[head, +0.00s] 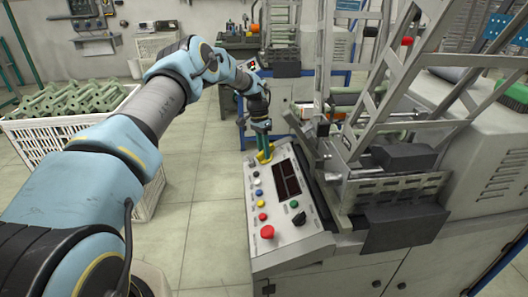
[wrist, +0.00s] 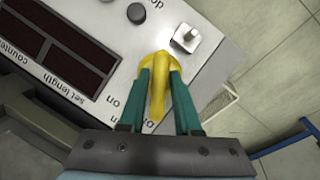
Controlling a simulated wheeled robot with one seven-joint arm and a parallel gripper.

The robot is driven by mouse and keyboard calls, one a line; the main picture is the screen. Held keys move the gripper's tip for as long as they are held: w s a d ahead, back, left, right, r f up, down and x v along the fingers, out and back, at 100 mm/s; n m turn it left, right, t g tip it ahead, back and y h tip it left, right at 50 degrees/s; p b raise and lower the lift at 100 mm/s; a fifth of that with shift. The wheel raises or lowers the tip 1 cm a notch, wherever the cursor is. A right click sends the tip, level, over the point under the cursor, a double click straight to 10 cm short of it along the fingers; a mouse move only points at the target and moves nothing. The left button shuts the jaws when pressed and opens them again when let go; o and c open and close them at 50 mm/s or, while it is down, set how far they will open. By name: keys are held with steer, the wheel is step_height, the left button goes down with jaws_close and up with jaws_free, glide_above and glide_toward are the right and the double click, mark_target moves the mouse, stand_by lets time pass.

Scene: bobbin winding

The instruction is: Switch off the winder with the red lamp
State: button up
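The near winder's sloped control panel (head: 290,214) has a dark display and several buttons. At its far end is a yellow rotary handle (head: 265,155), also in the wrist view (wrist: 156,82), with "on" printed beside it. My gripper (head: 262,143) reaches down to it. Its green fingers (wrist: 163,88) lie close on both sides of the handle and look shut on it; the exact contact is hard to see. A red lamp (head: 406,41) sits on the near winder's frame.
A red mushroom button (head: 267,231) stands at the panel's near end. A metal toggle (wrist: 187,37) is close to the handle. The winder's metal frame (head: 390,85) rises to the right. A white crate (head: 20,137) of green parts stands left; floor between is clear.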

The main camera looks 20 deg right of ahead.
steer(key=shift+o, duration=1.4)
steer(key=b+v, duration=0.1)
steer(key=v, duration=0.9)
steer(key=shift+r+b, duration=0.3)
steer(key=shift+r, duration=0.15)
